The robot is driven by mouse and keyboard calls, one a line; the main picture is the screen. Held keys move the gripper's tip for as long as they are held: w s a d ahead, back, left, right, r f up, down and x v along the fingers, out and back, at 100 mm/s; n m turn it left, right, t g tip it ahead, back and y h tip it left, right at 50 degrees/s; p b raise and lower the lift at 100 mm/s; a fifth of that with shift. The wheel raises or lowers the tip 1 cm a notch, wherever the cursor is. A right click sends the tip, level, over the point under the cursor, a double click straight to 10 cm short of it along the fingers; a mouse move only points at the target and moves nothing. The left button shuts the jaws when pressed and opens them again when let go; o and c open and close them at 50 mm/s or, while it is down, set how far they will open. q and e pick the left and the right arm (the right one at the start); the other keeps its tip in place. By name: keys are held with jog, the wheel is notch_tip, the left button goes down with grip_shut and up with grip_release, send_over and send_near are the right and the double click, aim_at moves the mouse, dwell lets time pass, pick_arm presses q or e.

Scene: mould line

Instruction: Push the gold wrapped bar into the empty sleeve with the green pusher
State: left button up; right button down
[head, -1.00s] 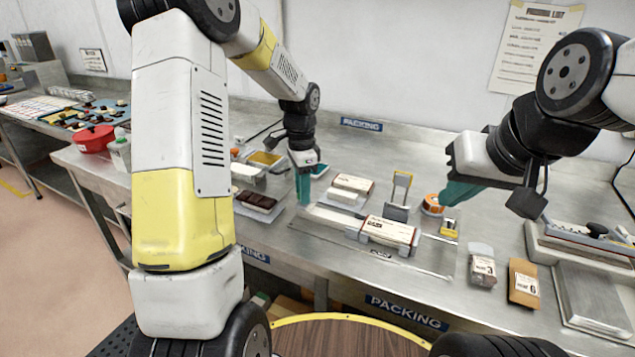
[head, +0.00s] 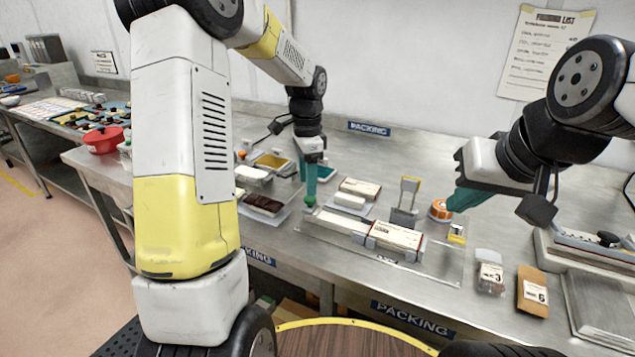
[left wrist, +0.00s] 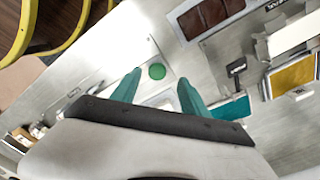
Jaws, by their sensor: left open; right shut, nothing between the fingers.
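The green pusher knob (head: 309,201) is at the left end of a pale flat channel (head: 335,220) on the bench; the round knob also shows in the left wrist view (left wrist: 157,71). My left gripper (head: 311,190) is open, pointing down at the knob. In the left wrist view its fingertips (left wrist: 158,80) stand apart to either side of the knob, not closed on it. A white sleeve (head: 397,238) with a printed label lies at the channel's right end. I cannot make out the gold wrapped bar clearly. My right gripper (head: 461,199) is shut and empty, above the bench at right.
Behind the channel are white boxes (head: 360,188), a grey stand (head: 404,216) and an orange tape roll (head: 440,209). A tray of dark bars (head: 263,204) lies to the left. A bagged pack (head: 490,277) and brown packet (head: 532,290) lie at right.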

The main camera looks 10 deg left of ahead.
pick_arm(q)
notch_tip(320, 180, up, 3)
jog(key=shift+r, duration=0.3)
jog(key=shift+s+r, duration=0.1)
jog(key=shift+r, duration=0.05)
jog(key=s+r+n+t+h, duration=0.1)
jog(key=s+r+n+t, duration=0.2)
jog(key=s, duration=0.9)
jog(key=s+r+n+t+h, duration=0.1)
jog(key=s+r+n+t, duration=0.2)
jog(key=s+r+n, duration=0.4)
jog(key=s+n, duration=0.2)
jog(key=s, duration=0.3)
jog(key=shift+s+d, duration=0.15)
jog(key=shift+d, duration=0.05)
